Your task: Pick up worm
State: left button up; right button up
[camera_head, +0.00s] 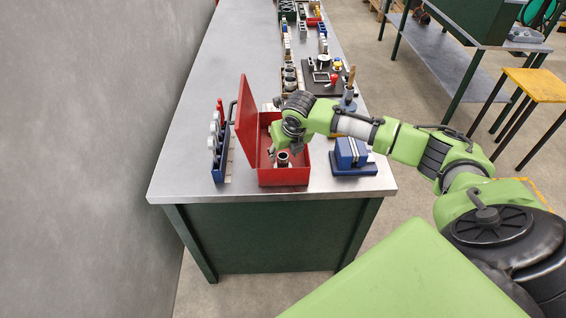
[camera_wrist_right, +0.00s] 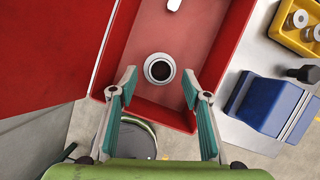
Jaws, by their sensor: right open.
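A short light-grey cylinder with a dark round opening (camera_wrist_right: 159,69), which I take to be the worm, stands upright in the red box (camera_wrist_right: 174,112). In the head view the cylinder (camera_head: 282,160) shows near the front of the box, partly hidden behind my gripper. My right gripper (camera_wrist_right: 158,88) is open, with its two teal-padded fingers spread to either side of the cylinder in the picture. In the head view my right gripper (camera_head: 273,150) reaches down into the box. I cannot tell whether the fingers touch the cylinder. My left gripper is not in view.
The raised red lid (camera_head: 246,118) stands on the box's left side. A blue rack (camera_head: 219,150) is left of it. A blue vise-like block (camera_head: 350,152) sits just right. More parts line the back of the grey bench (camera_head: 215,90). The wall is left.

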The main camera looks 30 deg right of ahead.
aim_at(283, 156)
jog(key=shift+p+x, duration=0.4)
jog(key=shift+x, duration=1.55)
grip_shut()
jog(key=shift+d+r, duration=0.1)
jog(key=shift+w+r, duration=0.1)
jog(key=shift+r, duration=0.05)
notch_tip(283, 156, up, 10)
jog(key=b, duration=0.2)
